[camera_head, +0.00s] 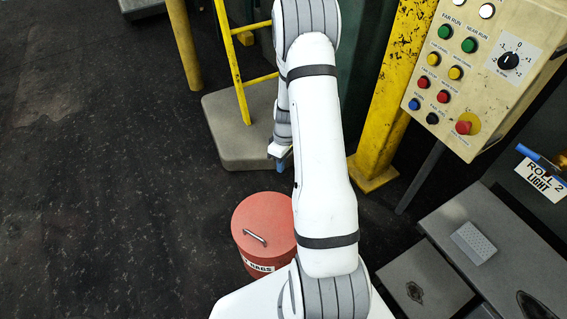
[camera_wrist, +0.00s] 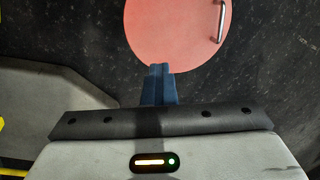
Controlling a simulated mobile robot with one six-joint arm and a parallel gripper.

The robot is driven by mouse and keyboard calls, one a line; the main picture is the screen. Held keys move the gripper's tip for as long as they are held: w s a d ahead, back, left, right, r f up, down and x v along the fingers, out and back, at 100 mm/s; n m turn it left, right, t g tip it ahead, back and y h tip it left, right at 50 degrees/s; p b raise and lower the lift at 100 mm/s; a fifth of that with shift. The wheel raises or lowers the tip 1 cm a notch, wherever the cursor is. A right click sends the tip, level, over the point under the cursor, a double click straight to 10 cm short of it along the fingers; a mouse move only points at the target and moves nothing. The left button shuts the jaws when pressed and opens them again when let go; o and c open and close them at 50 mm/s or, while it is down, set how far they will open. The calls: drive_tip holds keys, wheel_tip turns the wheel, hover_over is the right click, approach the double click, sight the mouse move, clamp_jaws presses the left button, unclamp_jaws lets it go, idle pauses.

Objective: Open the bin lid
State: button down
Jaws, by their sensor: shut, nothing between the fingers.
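A round red bin with a flat lid (camera_head: 262,218) stands on the dark floor just left of my arm in the head view. A metal bar handle (camera_head: 255,237) sits on the lid. The lid lies flat on the bin, and its right edge is hidden behind my arm. In the wrist view the red lid (camera_wrist: 172,30) is at the top, with the handle (camera_wrist: 221,20) near its right edge. My gripper (camera_wrist: 159,70) has blue fingers, shut and empty, close to the lid's edge in that view. It also shows in the head view (camera_head: 281,165), beyond the bin and apart from the handle.
A yellow ladder-like frame (camera_head: 237,75) on a grey base (camera_head: 228,150) stands behind the bin. A yellow post (camera_head: 385,110) and a control panel (camera_head: 478,75) are at the right. Grey boxes (camera_head: 480,255) stand at the lower right. The floor at the left is clear.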

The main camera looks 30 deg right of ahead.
drive_tip(key=c, duration=2.2)
unclamp_jaws()
drive_tip(key=c, duration=1.5)
unclamp_jaws()
wheel_tip(320, 180, up, 8)
drive_tip(key=d, duration=0.1)
drive_tip(key=shift+w+f+p, duration=0.15)
drive_tip(key=shift+w+p, duration=0.2)
drive_tip(key=shift+p, duration=0.1)
drive_tip(key=shift+d, duration=0.1)
